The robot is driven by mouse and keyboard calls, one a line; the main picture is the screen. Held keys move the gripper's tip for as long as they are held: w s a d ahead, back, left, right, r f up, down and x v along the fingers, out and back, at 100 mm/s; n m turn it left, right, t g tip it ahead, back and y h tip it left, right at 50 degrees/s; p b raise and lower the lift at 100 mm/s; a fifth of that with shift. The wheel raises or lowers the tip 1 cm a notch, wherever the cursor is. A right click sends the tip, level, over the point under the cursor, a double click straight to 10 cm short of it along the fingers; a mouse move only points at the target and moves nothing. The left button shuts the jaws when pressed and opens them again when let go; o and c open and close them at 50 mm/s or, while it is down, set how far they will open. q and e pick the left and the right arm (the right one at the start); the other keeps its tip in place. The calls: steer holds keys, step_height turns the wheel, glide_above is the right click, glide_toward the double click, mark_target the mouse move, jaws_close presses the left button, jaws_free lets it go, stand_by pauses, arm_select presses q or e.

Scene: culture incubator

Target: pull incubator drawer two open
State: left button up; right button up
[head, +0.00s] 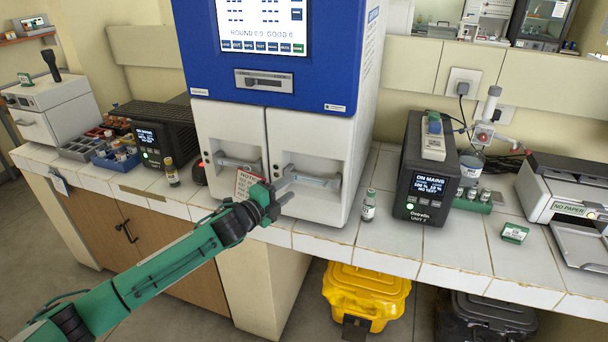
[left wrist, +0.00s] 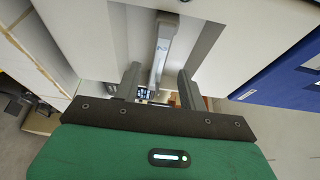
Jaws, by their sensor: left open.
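The incubator (head: 355,85) is a tall blue and white cabinet with two white drawers side by side at its base. The left drawer (head: 228,128) and the right drawer (head: 310,140) both look closed; no drawer number is readable. My left gripper (head: 279,190) is at the left end of the right drawer's grey bar handle (head: 312,178). In the left wrist view the handle (left wrist: 163,48) runs between the two open fingers (left wrist: 159,82), with a gap visible on each side. My right gripper is in neither view.
A small vial (head: 369,205) and a dark Ovetralin unit (head: 428,170) stand to the right on the tiled bench. A brown bottle (head: 171,172) stands to the left. A yellow bin (head: 366,290) is below.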

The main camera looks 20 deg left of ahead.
mark_target(302, 179)
arm_select(q)
steer(key=p+x, duration=0.1)
steer(key=x, duration=0.4)
steer(key=shift+w+d+r, duration=0.1)
steer(key=shift+w, duration=0.25)
steer(key=shift+w+d, duration=0.3)
steer(key=shift+w, duration=0.3)
steer(key=shift+w+d, duration=0.1)
steer(key=shift+w, duration=0.1)
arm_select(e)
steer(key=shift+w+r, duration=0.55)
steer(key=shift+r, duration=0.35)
arm_select(q)
jaws_close()
